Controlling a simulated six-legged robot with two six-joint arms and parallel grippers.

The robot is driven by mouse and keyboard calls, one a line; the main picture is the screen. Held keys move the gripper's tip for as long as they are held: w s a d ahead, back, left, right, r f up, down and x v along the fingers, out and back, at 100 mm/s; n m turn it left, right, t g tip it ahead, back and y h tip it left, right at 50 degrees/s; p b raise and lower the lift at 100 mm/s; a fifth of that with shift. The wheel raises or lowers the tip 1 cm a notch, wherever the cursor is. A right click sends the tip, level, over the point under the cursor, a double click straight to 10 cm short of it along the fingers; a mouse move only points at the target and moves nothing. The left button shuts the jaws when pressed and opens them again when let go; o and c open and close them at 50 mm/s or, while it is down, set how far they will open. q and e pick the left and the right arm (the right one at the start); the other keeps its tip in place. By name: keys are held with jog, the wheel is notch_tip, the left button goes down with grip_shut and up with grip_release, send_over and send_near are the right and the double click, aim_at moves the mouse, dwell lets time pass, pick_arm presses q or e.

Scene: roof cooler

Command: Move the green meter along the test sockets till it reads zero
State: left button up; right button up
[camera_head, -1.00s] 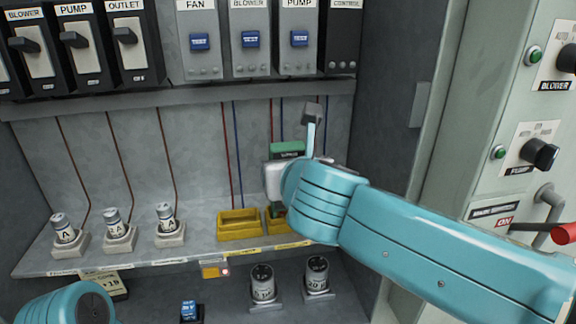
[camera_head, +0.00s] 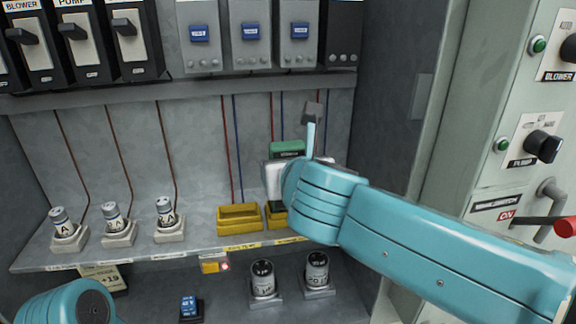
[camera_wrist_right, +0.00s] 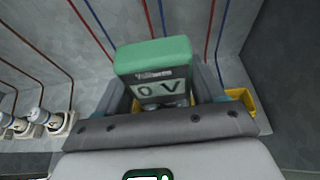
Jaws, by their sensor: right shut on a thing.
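The green meter (camera_head: 287,149) stands upright at the back of the shelf, at the yellow test sockets. In the right wrist view the meter (camera_wrist_right: 155,58) faces me, and its display reads "0 V". My right gripper (camera_head: 290,180) is shut on the meter, with a finger on each side of it. One yellow socket (camera_head: 239,219) shows clear to the left, and another (camera_head: 275,217) is partly hidden behind my right arm. The meter's lower end is hidden, so I cannot tell whether it touches a socket. My left gripper is out of view; only part of that arm shows.
Several fuses (camera_head: 117,220) stand in holders on the shelf to the left. Two grey cylinders (camera_head: 263,279) and a small blue block (camera_head: 188,307) sit below. A red-handled switch (camera_head: 563,228) is on the right panel. The cabinet's right wall (camera_head: 395,110) is near my right arm.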

jog(key=shift+f, duration=0.2)
dwell(0.6)
jog(key=o, duration=1.4)
jog(key=shift+c, duration=0.2)
jog(key=shift+f, duration=0.1)
